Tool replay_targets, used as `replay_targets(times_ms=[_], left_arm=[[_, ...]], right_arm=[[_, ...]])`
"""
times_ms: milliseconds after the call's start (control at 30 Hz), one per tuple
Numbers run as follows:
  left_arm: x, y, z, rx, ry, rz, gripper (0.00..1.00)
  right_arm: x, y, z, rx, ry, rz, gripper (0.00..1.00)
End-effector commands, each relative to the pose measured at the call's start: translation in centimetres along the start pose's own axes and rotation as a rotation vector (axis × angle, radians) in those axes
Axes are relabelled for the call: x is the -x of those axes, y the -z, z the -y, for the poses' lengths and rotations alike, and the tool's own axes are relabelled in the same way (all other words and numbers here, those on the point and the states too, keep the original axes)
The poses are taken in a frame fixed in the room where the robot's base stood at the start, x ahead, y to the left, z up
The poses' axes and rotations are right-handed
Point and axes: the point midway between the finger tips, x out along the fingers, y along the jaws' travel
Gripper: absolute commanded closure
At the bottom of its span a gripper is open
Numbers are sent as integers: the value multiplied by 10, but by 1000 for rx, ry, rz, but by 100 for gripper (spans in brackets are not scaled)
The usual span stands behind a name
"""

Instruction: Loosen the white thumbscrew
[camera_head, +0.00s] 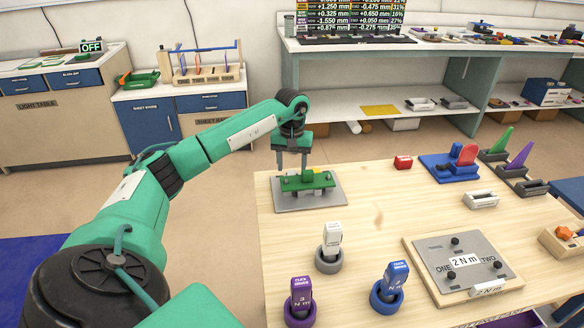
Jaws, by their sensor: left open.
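My left gripper (291,161) is open, its two fingers pointing down just above or behind a green fixture (318,181). The fixture stands on a grey plate (333,195) at the table's back left corner. It has a raised green block and small dark green knobs. I cannot make out a white thumbscrew on it, and cannot tell whether the fingers touch anything. My right gripper is not in view.
On the wooden table (380,215), a white driver (332,236), purple driver (300,293) and blue driver (394,278) stand in rings. A grey plate marked ONE and TWO (440,250) lies front right.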

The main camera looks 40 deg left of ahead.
Motion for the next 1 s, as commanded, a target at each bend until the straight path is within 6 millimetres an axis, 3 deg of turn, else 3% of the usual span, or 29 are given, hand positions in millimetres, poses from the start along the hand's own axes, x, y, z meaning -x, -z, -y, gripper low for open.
replay_targets(times_ms=[200, 467, 700, 1000], left_arm=[[-15, 0, 0, 0, 0, -1, 47], [-16, 0, 0, 0, 0, -1, 47], [-16, 0, 0, 0, 0, -1, 92], [-16, 0, 0, 29, 0, -1, 92]], right_arm=[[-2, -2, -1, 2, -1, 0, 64], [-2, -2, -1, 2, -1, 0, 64], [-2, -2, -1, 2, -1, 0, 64], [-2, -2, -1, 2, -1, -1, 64]])
